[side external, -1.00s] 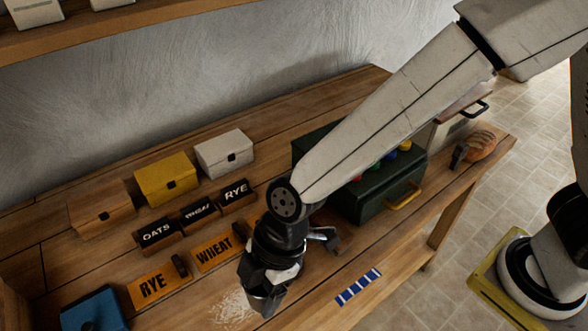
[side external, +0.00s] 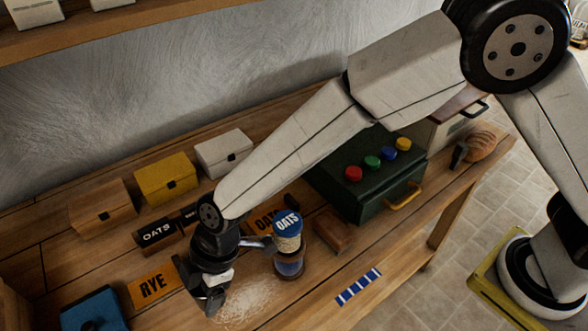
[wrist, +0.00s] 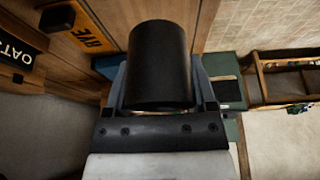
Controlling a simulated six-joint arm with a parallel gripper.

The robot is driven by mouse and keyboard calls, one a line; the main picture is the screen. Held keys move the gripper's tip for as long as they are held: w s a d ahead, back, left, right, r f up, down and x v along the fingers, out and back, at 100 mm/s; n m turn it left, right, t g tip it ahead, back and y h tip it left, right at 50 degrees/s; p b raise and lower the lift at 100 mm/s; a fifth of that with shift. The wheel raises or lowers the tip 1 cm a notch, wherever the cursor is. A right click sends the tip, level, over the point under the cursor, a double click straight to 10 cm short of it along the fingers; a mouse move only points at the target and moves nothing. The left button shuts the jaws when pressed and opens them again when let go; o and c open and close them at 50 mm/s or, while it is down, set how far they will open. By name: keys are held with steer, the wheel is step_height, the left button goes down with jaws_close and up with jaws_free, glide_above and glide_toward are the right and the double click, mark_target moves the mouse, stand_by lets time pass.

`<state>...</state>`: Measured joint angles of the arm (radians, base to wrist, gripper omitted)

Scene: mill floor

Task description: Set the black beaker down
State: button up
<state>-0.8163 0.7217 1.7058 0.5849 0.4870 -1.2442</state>
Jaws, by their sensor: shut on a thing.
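The black beaker (wrist: 160,65) fills the middle of the wrist view, a plain dark cylinder held between the two fingers. My gripper (wrist: 160,95) is shut on it. In the side view my gripper (side external: 207,285) hangs over the front part of the bench, just left of the spilled white powder. There the beaker is hard to tell from the dark gripper. I cannot tell whether its base touches the bench.
The orange RYE card (side external: 153,287) lies left of my gripper and the blue box (side external: 93,312) further left. An OATS jar (side external: 288,255) stands to the right, near a brown block (side external: 333,230). White powder (side external: 238,300) and a blue-and-white strip (side external: 358,287) lie in front.

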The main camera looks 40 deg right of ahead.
glide_above(189, 319)
steer(key=d, duration=0.2)
steer(key=shift+s+a+f, duration=0.1)
steer(key=shift+s+f, duration=0.05)
steer(key=shift+f, duration=2.3)
steer(key=shift+a+f, duration=0.1)
steer(key=shift+f, duration=0.1)
steer(key=shift+w+a+f, duration=0.1)
steer(key=shift+w+f, duration=0.1)
steer(key=shift+f, duration=1.45)
steer(key=o, duration=1.3)
steer(key=shift+f, duration=0.15)
steer(key=shift+v, duration=6.15)
